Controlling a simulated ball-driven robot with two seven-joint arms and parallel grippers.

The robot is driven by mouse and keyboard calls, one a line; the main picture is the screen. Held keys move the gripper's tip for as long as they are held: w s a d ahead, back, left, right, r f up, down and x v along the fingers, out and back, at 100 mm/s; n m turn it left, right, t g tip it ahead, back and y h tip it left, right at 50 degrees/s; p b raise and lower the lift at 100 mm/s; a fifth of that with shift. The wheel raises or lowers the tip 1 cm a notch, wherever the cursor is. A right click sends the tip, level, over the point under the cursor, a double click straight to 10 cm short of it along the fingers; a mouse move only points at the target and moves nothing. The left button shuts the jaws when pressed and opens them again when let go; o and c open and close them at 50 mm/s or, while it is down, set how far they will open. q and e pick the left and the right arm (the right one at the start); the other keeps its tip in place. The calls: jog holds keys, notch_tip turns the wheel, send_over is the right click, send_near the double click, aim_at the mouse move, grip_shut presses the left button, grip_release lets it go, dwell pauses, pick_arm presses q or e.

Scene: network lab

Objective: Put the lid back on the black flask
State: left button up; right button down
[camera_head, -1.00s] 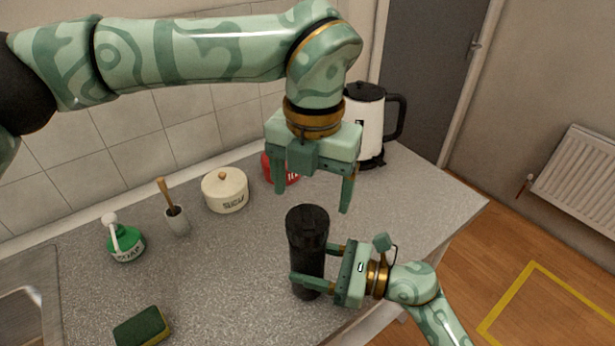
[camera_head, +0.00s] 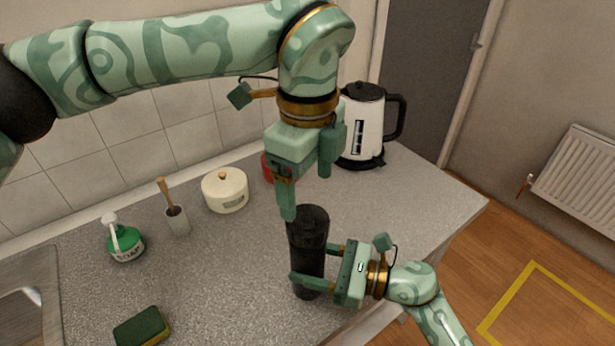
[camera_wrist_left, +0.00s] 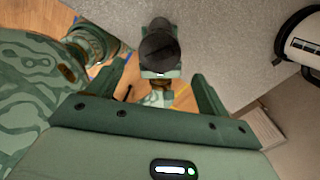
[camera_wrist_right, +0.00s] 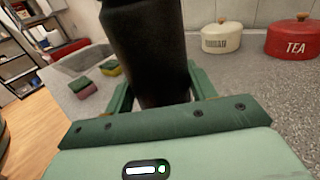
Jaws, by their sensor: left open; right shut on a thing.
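The black flask (camera_head: 306,250) stands upright on the grey counter. My right gripper (camera_head: 312,265) is shut around its body from the right; in the right wrist view the dark body (camera_wrist_right: 150,50) fills the space between its fingers. A dark, round lid-like top (camera_head: 308,219) sits at the flask's upper end; I cannot tell whether it is fastened. My left gripper (camera_head: 306,193) is open and empty, pointing down just above the flask's top. In the left wrist view the top (camera_wrist_left: 160,48) shows ahead, between the two spread fingers.
A white kettle (camera_head: 362,125) stands behind to the right. A cream pot (camera_head: 225,190) and a red tea tin (camera_wrist_right: 294,40) stand at the back. A brush holder (camera_head: 177,221), soap dispenser (camera_head: 126,243) and sponge (camera_head: 142,327) are left. The counter's right edge is near the flask.

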aim_at(307, 219)
pick_arm(q)
jog(key=shift+f, duration=3.95)
